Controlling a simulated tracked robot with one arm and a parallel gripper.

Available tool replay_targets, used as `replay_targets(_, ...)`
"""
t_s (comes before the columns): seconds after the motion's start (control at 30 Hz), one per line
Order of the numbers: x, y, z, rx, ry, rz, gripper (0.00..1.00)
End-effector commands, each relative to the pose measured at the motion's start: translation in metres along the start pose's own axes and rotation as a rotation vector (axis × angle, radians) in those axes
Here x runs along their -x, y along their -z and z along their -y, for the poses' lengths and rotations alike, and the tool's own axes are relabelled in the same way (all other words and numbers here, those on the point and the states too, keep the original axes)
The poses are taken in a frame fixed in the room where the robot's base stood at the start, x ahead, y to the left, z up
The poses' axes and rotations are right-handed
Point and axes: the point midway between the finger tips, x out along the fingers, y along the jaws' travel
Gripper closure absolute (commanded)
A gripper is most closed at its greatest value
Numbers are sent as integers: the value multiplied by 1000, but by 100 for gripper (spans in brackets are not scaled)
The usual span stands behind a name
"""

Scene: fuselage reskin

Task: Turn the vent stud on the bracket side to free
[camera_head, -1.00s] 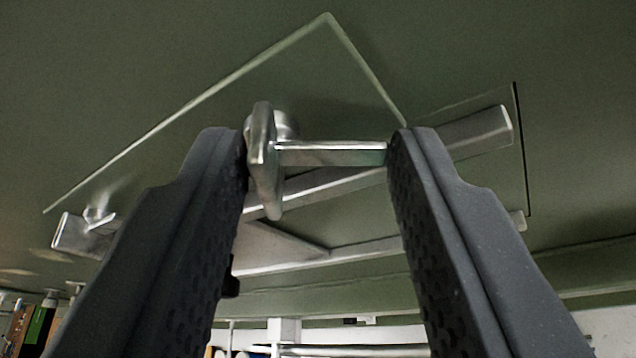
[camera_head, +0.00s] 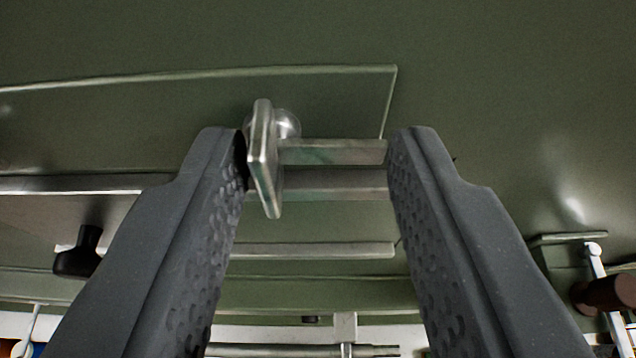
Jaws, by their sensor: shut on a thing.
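The vent stud (camera_head: 330,152) is a bright metal piece between my fingers, with a flat upright plate at its left end, a round knob behind and a bar running right. My gripper (camera_head: 318,155) is shut on it, the left finger against the plate and the right finger against the bar's end. The stud sits in front of a green panel (camera_head: 180,110) with a pale edge, near its right corner. A long metal rail (camera_head: 80,186) runs level behind the stud. I cannot tell which part is the bracket. The stud's seat is partly hidden behind the plate.
A dark knob (camera_head: 77,255) is at the left, close to my left finger. At the right a small ledge (camera_head: 568,238) and a brown handle (camera_head: 606,294) stand near my right finger. A thinner bar (camera_head: 315,250) crosses below. The green skin at upper right is clear.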

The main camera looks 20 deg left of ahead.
Motion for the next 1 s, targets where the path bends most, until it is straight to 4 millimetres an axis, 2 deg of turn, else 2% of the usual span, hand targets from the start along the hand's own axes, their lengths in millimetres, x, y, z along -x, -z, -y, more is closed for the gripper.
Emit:
replay_targets(0.6,-1,-2,0,42,-18,7,86)
replay_targets(0.63,-1,-2,0,42,-17,7,55)
replay_targets(0.7,-1,-2,0,42,-17,6,42)
replay_targets(1.0,1,0,1,42,-17,3,42)
